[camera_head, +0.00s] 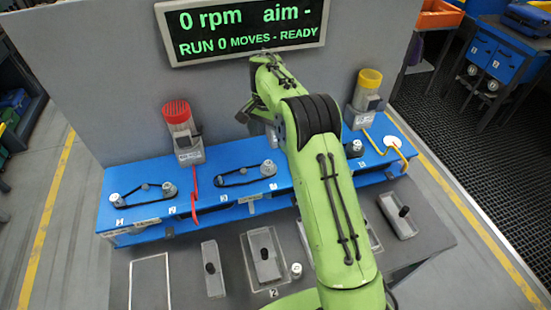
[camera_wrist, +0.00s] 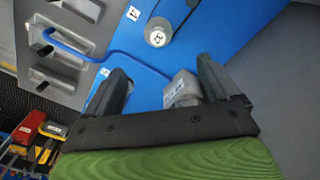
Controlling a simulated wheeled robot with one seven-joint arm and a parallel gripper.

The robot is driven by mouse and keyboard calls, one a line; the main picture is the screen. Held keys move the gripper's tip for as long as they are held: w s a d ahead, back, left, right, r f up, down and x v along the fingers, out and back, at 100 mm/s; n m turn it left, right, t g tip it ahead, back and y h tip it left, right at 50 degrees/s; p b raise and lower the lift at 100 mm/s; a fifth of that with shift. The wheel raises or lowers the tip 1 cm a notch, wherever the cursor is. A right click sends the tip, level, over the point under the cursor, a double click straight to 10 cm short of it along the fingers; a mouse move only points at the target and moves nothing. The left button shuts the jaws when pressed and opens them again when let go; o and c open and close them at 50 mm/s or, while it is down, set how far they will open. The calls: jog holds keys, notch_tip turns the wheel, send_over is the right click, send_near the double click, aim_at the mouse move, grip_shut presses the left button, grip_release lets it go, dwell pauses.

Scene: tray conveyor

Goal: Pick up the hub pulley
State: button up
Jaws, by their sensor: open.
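No pulley carries a readable name, so I cannot tell which one is the hub pulley. On the blue bench (camera_head: 228,176) stand several light metal pulleys, among them a left one (camera_head: 116,199), one beside the red-capped motor (camera_head: 170,188) and one left of my arm (camera_head: 268,168). A small loose metal piece (camera_head: 295,269) is on the grey table. In the wrist view a round silver pulley (camera_wrist: 157,37) with a dark mark lies beyond the fingertips. My gripper (camera_wrist: 163,72) is open; a grey labelled block (camera_wrist: 182,89) shows between its fingers, contact unclear.
A red-capped motor (camera_head: 181,130) and a yellow-capped motor (camera_head: 367,92) stand on the bench. A blue cable (camera_wrist: 75,51) runs beside my gripper. The display (camera_head: 245,28) reads 0 rpm.

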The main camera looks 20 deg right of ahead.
aim_at(268, 163)
notch_tip(268, 163, down, 8)
jog(key=shift+w+f+b, duration=0.1)
jog(key=shift+f+b, duration=0.1)
jog(key=shift+b, duration=0.15)
jog(key=f, duration=0.5)
jog(key=shift+s, duration=0.35)
jog(key=shift+w+f, duration=0.1)
jog(key=shift+f, duration=0.25)
jog(key=shift+c, duration=1)
jog(key=shift+r, duration=0.1)
jog(key=c, duration=1)
